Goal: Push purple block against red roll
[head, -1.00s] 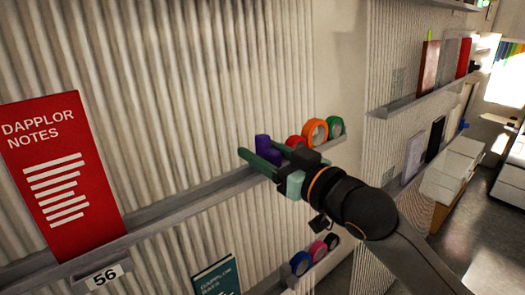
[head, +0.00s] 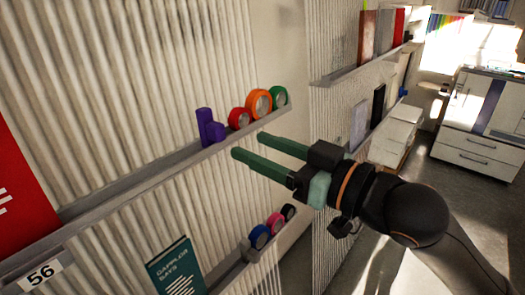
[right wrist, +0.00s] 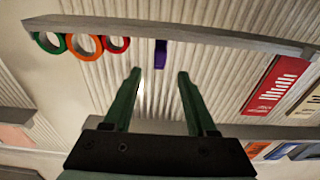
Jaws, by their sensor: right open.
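The purple block (head: 203,128) stands on the upper wall ledge, with a tall part and a lower lobe on its right. The red roll (head: 240,118) stands right of it on the same ledge. In the right wrist view, a gap separates the purple block (right wrist: 161,53) from the red roll (right wrist: 117,44). My right gripper (head: 250,146) is open and empty, in front of the ledge and clear of both. In the right wrist view, its fingers (right wrist: 160,73) point toward the ledge, with the block beyond the space between them. My left gripper is not in view.
An orange roll (head: 260,103) and a green roll (head: 279,97) stand right of the red roll. A red notes book (head: 22,200) stands at the ledge's left. A lower ledge holds several rolls, including a blue one (head: 259,237), and a teal book (head: 176,268).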

